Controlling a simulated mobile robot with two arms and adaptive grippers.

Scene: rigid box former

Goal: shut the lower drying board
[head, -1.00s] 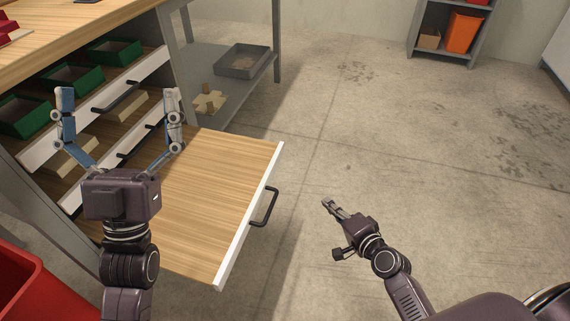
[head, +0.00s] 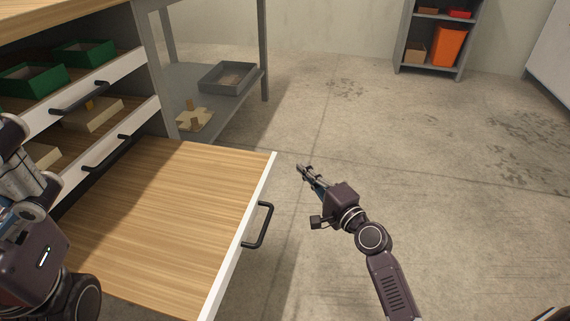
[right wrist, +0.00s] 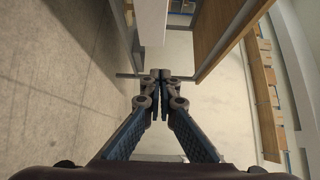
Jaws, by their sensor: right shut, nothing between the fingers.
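The lower drying board (head: 165,215) is a wide wooden panel with a white front edge and a black bar handle (head: 264,226). In the head view it is pulled far out from the bench, low above the floor. My right gripper (head: 302,169) is shut and empty, to the right of the board's far front corner, apart from the handle in the picture. Its closed fingertips show in the right wrist view (right wrist: 160,75). My left gripper (head: 22,180) is at the left edge of the head view, partly cut off, and its fingertips are not clear.
Shallower white-fronted shelves above hold green trays (head: 84,54) and pale blocks. A grey side shelf (head: 218,112) behind the board holds a grey tray (head: 227,77) and a small wooden piece (head: 194,120). The concrete floor (head: 430,190) to the right is clear.

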